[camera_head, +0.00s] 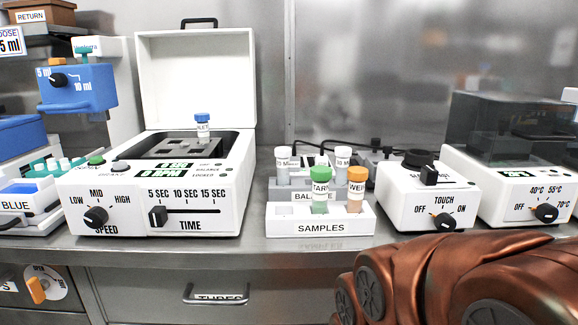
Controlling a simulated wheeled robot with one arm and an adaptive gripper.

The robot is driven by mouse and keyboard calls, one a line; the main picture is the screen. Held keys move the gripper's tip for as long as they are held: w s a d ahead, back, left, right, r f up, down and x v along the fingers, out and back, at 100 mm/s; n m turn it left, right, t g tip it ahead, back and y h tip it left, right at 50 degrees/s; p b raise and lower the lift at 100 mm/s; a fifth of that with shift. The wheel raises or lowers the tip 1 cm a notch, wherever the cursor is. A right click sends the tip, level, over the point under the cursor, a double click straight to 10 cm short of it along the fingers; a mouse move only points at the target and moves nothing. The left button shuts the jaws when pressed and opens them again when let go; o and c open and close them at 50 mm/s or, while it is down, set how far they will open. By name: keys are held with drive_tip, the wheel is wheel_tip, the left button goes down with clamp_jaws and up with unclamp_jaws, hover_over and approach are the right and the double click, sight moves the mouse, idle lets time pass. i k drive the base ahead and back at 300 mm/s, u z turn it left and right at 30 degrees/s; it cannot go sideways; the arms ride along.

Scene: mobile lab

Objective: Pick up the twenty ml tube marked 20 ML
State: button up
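Two white-capped tubes stand upright at the back of the sample racks, in the grey raised part marked with a partly hidden "BAL" word. The left white-capped tube (283,164) and the right white-capped tube (342,160) have labels that end in an M, but the numbers are too small to read surely. I cannot tell which is marked 20 ML. In front, a green-capped tube (320,190) and an orange-capped tube (356,189) stand in the white SAMPLES rack (320,228) and partly hide the row behind. My gripper is not in view; only my copper-coloured arm shows at lower right.
An open-lidded centrifuge (200,190) with a blue-capped tube (202,127) stands left of the racks. A TOUCH-knob mixer (430,200) and a heater with a dark cover (515,130) stand right. Drawers lie below the bench edge (310,245).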

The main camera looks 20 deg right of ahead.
sight(283, 154)
drive_tip(key=z, duration=2.7)
drive_tip(key=k, duration=2.35)
drive_tip(key=u, duration=1.8)
